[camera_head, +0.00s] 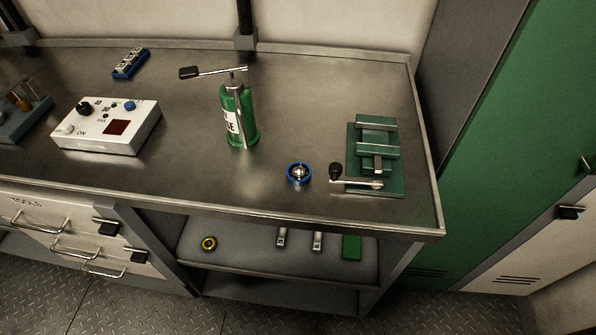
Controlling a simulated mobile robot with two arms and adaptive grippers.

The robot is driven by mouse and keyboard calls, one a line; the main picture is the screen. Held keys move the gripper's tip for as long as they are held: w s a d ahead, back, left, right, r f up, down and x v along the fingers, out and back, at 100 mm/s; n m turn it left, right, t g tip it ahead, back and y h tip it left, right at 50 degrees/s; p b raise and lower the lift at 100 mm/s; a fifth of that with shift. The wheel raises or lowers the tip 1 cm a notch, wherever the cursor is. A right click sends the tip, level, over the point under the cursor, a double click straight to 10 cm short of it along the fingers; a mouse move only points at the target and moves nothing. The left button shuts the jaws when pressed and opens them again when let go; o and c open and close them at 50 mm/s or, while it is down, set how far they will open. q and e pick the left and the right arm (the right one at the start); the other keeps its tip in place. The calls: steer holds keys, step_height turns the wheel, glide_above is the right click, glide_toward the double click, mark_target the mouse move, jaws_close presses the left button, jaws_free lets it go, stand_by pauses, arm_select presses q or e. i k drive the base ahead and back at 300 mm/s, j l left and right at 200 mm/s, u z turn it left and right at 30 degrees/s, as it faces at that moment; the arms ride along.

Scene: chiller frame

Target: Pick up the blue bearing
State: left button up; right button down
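The blue bearing (289,174) is a small blue ring with a shiny metal centre. It lies flat on the metal workbench (190,187), near the front edge and toward the right. It stands clear of the things around it. Neither of my grippers shows in the head view.
A green vise (389,186) with a crank handle stands just right of the bearing. A green grease pump (237,118) stands behind it to the left. A white control box (90,138) is further left.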

mark_target(297, 181)
steer(key=j+z, duration=0.35)
steer(key=k+j+z, duration=0.15)
steer(key=j+z, duration=0.15)
steer(key=j, duration=0.15)
steer(key=k+j+z, duration=0.15)
steer(key=j+z, duration=0.2)
steer(key=k+j+z, duration=0.15)
steer(key=j+z, duration=0.2)
steer(key=j, duration=0.1)
